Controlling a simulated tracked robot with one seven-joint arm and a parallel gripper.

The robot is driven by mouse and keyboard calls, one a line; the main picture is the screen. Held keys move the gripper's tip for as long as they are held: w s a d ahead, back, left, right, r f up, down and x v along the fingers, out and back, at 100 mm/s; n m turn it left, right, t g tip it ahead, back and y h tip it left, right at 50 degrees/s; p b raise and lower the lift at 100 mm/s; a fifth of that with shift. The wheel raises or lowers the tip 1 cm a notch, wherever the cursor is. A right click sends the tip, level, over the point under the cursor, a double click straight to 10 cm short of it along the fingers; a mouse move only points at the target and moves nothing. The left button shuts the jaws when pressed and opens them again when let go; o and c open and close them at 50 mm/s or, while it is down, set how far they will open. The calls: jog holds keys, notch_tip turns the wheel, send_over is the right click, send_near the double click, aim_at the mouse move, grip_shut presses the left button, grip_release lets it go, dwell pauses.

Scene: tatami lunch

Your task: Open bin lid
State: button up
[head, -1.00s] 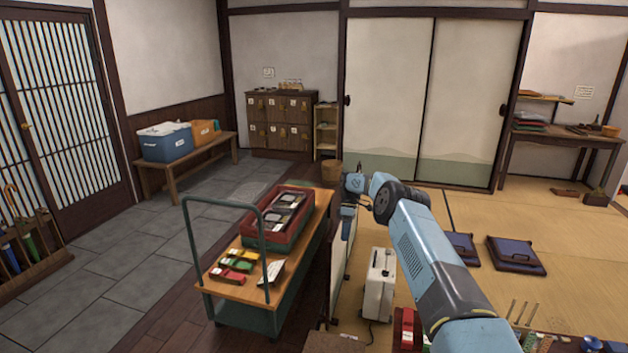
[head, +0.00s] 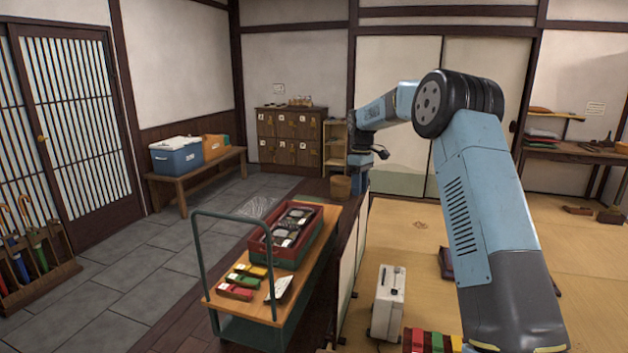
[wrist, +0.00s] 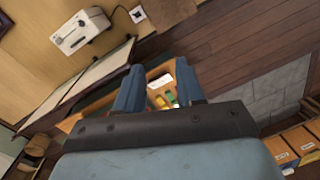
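No bin is named by a readable label; a round tan bin (head: 341,187) stands on the floor beside the small shelf in the head view. I cannot make out its lid. A blue cooler box with a white lid (head: 177,155) sits on the bench at left, and its lid looks closed. My gripper (head: 359,180) hangs pointing down in the head view, seen just right of the tan bin; whether it touches is unclear. In the wrist view my gripper (wrist: 158,88) has its two blue fingers apart, with nothing held between them.
A cart (head: 312,277) with a red crate (head: 262,250) and coloured boxes stands in front of me. A low white partition (head: 347,265) runs beside it. A white appliance (head: 388,300) sits on the tatami. The stone floor at left is mostly clear.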

jog(key=s+d+r+m+t, duration=0.25)
jog(key=s+r, duration=0.55)
jog(key=s, duration=0.4)
jog(key=s+d+r+m+t, duration=0.1)
jog(key=s+d+r+m, duration=0.15)
jog(key=s+r, duration=0.85)
jog(key=s+d+f+m+t, duration=0.1)
jog(key=s+f+m, duration=0.2)
jog(key=s, duration=1.1)
jog(key=s+d+f+m+t, duration=0.2)
jog(key=s+f, duration=0.2)
jog(key=s, duration=1.1)
jog(key=shift+d+f+m, duration=0.2)
jog(key=shift+d+m, duration=0.05)
jog(key=shift+m, duration=0.15)
